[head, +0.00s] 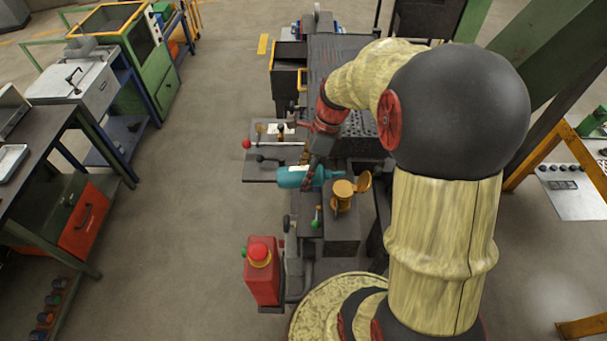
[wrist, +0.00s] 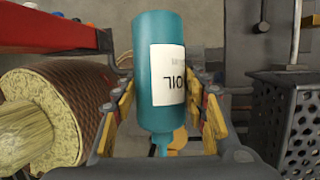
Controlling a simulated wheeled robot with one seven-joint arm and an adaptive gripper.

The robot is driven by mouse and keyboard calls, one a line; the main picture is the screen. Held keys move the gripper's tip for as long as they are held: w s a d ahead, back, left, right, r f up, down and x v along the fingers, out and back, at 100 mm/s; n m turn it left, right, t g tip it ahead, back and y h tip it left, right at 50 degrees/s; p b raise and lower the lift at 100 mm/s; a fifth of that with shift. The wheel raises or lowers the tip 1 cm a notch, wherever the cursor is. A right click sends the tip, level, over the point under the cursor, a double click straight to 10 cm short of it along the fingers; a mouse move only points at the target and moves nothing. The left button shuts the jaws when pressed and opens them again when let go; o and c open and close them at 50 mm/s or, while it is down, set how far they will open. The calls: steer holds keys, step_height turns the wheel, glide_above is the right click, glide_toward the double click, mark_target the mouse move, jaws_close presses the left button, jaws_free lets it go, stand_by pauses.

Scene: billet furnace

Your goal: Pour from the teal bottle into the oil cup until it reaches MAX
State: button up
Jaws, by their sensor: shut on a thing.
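The teal bottle (head: 293,177) is tipped well over in the head view, its base to the left and its narrow end to the right, by the oil cup. The brass oil cup (head: 342,196) stands on a dark block with its round lid swung open to the right. My gripper (head: 312,172) is shut around the bottle's body. In the wrist view, the bottle (wrist: 153,110) sits between my two fingers (wrist: 162,85), nozzle down, with a white label reading OIL inverted. A bit of brass shows behind the nozzle. The MAX mark, oil level and any stream cannot be made out.
A plate with lever handles (head: 262,160) lies behind the bottle. A perforated dark box (wrist: 289,120) is close on the right in the wrist view. Open floor lies left.

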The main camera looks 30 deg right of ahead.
steer(key=r+g+h+p, duration=0.1)
steer(key=r+h+p, duration=0.1)
steer(key=h, duration=0.1)
steer(key=shift+s+d+r+g, duration=0.15)
steer(key=shift+s+d+g, duration=0.05)
steer(key=shift+d+g, duration=0.2)
steer(key=shift+s+d+r+g+h+p, duration=0.25)
steer(key=shift+r+g+h+p, duration=0.2)
steer(key=shift+h, duration=0.15)
steer(key=shift+s+d+r+g+h+p, duration=0.1)
steer(key=shift+d+r+g+h+p, duration=0.2)
steer(key=shift+g+h+p, duration=0.25)
steer(key=shift+a, duration=0.1)
